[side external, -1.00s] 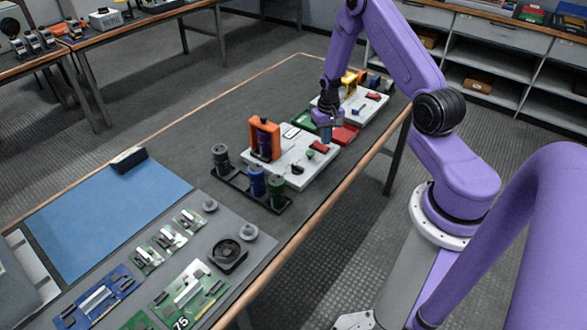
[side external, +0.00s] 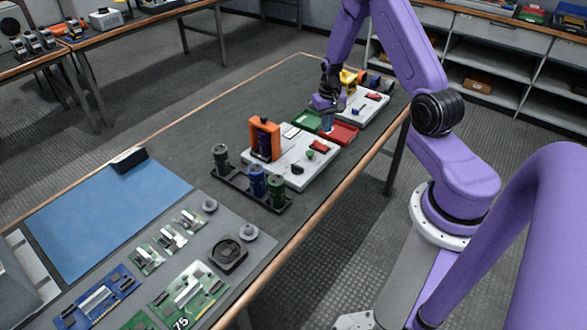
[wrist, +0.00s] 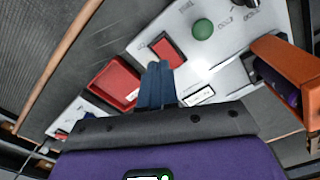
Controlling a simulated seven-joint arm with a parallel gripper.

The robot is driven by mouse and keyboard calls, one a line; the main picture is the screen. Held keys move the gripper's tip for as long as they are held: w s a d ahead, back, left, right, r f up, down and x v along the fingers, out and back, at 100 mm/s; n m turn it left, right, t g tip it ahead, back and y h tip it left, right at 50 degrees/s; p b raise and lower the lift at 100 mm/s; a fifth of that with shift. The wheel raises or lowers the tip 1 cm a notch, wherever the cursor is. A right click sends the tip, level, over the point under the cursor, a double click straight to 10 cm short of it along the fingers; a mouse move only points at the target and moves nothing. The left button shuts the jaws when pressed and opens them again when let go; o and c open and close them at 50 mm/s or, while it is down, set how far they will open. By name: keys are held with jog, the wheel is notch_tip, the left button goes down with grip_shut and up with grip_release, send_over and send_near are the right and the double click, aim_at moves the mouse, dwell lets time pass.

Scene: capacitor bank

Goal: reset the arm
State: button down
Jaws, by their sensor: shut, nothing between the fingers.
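My gripper (side external: 327,127) is shut and empty. It hangs above the far end of the near white panel (side external: 290,162), close to the green tray (side external: 307,121) and the red tray (side external: 342,133). In the wrist view the blue fingers of my gripper (wrist: 156,72) are together, with the red tray (wrist: 114,84) to their left and the white panel (wrist: 222,65) to their right. The panel carries an orange holder (side external: 264,138) with a dark cylinder in it, a red block (side external: 319,146) and a green knob (side external: 310,154).
A black rack (side external: 232,187) holds dark, blue and green cylinders in front of the panel. A second white panel (side external: 362,108) with a yellow holder (side external: 348,79) stands beyond the trays. A blue mat (side external: 100,215) and circuit boards (side external: 190,288) lie nearer. The dark tabletop left of the panels is clear.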

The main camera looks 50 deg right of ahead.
jog(key=s+a+r+n, duration=0.2)
jog(key=a+r+n, duration=0.2)
jog(key=a+r, duration=0.5)
jog(key=s+a+r+n, duration=0.2)
jog(key=a+r+n, duration=0.2)
jog(key=a, duration=0.9)
jog(key=s+a+r+n, duration=0.2)
jog(key=s+n, duration=0.1)
jog(key=s, duration=0.4)
jog(key=s+a+r+n, duration=0.3)
jog(key=s+n, duration=0.1)
jog(key=s, duration=0.4)
jog(key=s+a+r+n, duration=0.2)
jog(key=s+r+n, duration=0.1)
jog(key=s, duration=0.4)
jog(key=shift+s+a+n, duration=0.2)
jog(key=shift+a+n, duration=0.05)
jog(key=shift+n, duration=0.05)
